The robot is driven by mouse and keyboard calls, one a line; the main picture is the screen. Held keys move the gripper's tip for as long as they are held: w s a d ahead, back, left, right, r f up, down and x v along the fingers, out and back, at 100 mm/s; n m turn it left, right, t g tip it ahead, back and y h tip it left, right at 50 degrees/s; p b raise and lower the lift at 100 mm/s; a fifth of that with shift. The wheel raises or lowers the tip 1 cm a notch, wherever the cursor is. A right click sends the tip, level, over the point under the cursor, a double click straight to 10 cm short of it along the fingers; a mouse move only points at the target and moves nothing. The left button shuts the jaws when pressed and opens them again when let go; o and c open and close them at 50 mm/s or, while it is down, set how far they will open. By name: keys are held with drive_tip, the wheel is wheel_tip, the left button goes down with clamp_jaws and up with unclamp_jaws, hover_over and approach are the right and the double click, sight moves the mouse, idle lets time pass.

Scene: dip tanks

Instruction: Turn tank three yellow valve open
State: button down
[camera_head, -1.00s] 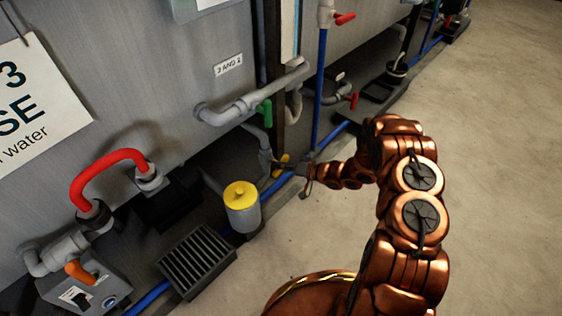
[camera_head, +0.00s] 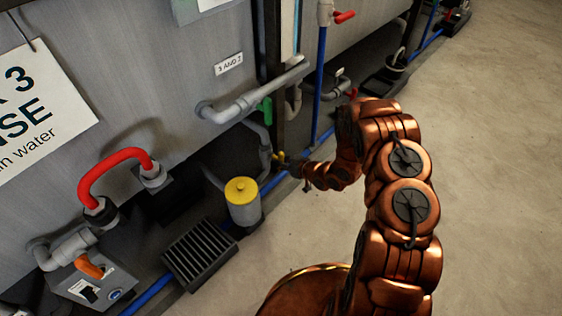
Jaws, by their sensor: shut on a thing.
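The yellow valve (camera_head: 278,156) is a small handle low beside the tank wall, near the blue pipe and right of the yellow-capped canister. Only a small part of it shows. My gripper (camera_head: 284,161) reaches it from the right and is shut on it. The fingers are small and dark here, so their exact hold on the handle is hard to see. The tank (camera_head: 150,75) is a grey metal wall with a hanging sign (camera_head: 38,105) that shows a 3.
A green handle (camera_head: 265,107) sits on the grey pipe just above. A grey canister with a yellow cap (camera_head: 243,205) and a black floor grate (camera_head: 200,252) stand to the left. A red hose (camera_head: 112,165) is farther left. The floor on the right is clear.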

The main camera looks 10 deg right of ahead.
drive_tip(key=shift+d+n, duration=0.1)
drive_tip(key=shift+n, duration=0.2)
idle(0.4)
drive_tip(key=c, duration=1)
unclamp_jaws()
drive_tip(key=v, duration=1.2)
drive_tip(key=shift+a, duration=0.2)
drive_tip(key=shift+s, duration=0.1)
